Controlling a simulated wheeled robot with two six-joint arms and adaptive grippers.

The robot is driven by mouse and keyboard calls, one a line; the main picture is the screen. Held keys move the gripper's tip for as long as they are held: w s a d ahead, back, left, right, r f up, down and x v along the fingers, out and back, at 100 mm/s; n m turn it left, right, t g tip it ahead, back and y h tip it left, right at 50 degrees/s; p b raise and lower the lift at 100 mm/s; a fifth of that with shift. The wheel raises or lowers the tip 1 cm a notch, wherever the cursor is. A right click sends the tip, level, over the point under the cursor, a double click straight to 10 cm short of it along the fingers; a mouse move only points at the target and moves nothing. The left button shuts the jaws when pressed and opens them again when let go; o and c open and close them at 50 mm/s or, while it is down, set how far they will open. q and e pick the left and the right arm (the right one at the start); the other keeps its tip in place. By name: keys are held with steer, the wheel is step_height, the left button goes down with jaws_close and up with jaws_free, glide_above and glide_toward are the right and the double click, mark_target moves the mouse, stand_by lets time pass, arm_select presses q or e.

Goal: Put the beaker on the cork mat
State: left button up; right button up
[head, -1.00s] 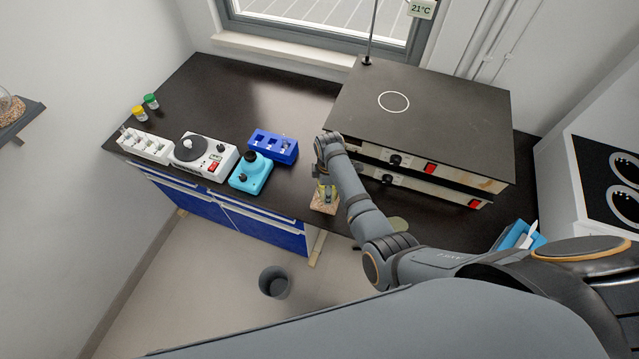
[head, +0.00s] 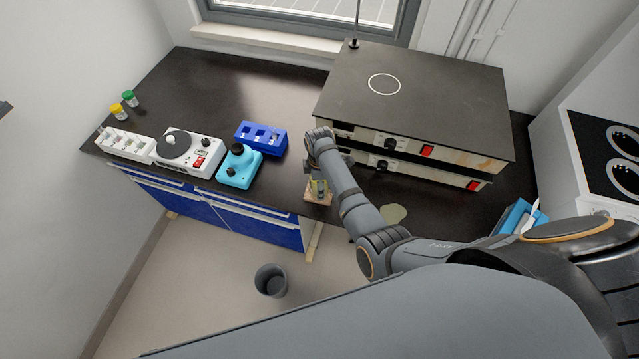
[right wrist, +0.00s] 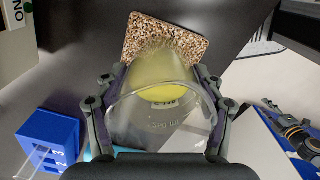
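The cork mat (head: 324,201) lies at the front edge of the black bench, below the stacked hot plates in the head view. It shows at the top of the right wrist view (right wrist: 148,31) as a speckled brown square. The clear beaker (right wrist: 158,118) holds yellow liquid and sits between the fingers of my right gripper (right wrist: 163,82), which is shut on it. The beaker's base overlaps the mat's near part in the wrist view. I cannot tell whether it touches the mat. In the head view my right gripper (head: 319,175) is over the mat. My left gripper is not in view.
The hot plates (head: 440,100) stand close behind my right gripper. A blue rack (head: 262,137), a turquoise device (head: 238,168) and a white device (head: 188,150) stand to the left. A grey bin (head: 271,281) is on the floor.

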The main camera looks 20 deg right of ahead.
steer(key=shift+o, duration=1.1)
steer(key=shift+w, duration=0.1)
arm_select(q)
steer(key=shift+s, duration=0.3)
arm_select(e)
steer(key=shift+a, duration=0.1)
arm_select(q)
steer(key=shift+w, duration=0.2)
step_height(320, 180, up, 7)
steer(key=p, duration=0.7)
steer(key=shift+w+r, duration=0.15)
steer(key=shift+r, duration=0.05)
arm_select(e)
step_height(320, 180, up, 12)
steer(key=shift+r, duration=0.15)
